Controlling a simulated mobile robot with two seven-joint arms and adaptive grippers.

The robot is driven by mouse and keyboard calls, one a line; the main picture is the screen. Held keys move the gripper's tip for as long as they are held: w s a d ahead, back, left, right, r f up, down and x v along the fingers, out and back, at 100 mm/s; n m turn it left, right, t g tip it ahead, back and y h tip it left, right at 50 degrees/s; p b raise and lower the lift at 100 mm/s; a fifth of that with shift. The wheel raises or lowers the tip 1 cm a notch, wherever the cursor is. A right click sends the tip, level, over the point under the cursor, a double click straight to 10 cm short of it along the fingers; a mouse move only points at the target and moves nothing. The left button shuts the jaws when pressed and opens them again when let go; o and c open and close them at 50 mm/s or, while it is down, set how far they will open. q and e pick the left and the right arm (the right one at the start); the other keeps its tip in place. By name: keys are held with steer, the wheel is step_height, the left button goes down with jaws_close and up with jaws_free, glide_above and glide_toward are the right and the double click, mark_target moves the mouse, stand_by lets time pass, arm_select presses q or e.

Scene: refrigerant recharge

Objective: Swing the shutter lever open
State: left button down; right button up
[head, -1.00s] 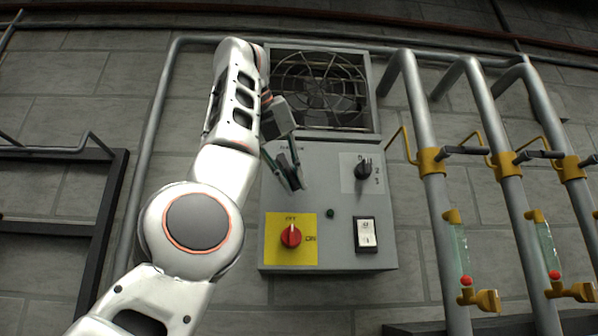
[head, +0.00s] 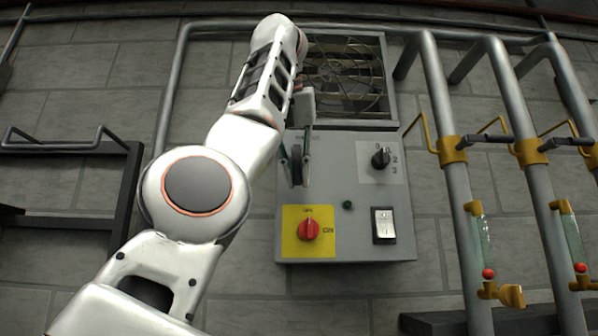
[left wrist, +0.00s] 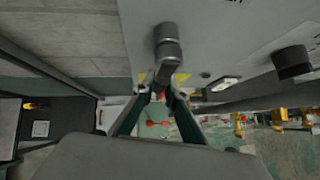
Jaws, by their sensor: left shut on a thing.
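The shutter lever (head: 296,168) is a dark handle on the upper left of the grey control panel (head: 345,190). It hangs close to upright in the head view and is partly hidden by my fingers. My left gripper (head: 297,183) is shut on the lever, one green-grey finger on each side. In the left wrist view the lever (left wrist: 167,52) runs from its round pivot down between the fingers of my left gripper (left wrist: 158,98). The shutter (head: 345,75) above the panel shows pale horizontal slats behind a round wire guard. My right gripper is not in view.
Grey pipes with yellow fittings (head: 453,151) stand to the right.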

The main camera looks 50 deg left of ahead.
arm_select(q)
steer(key=shift+s, duration=0.1)
stand_by(0.3)
steer(key=c, duration=2)
jaws_free()
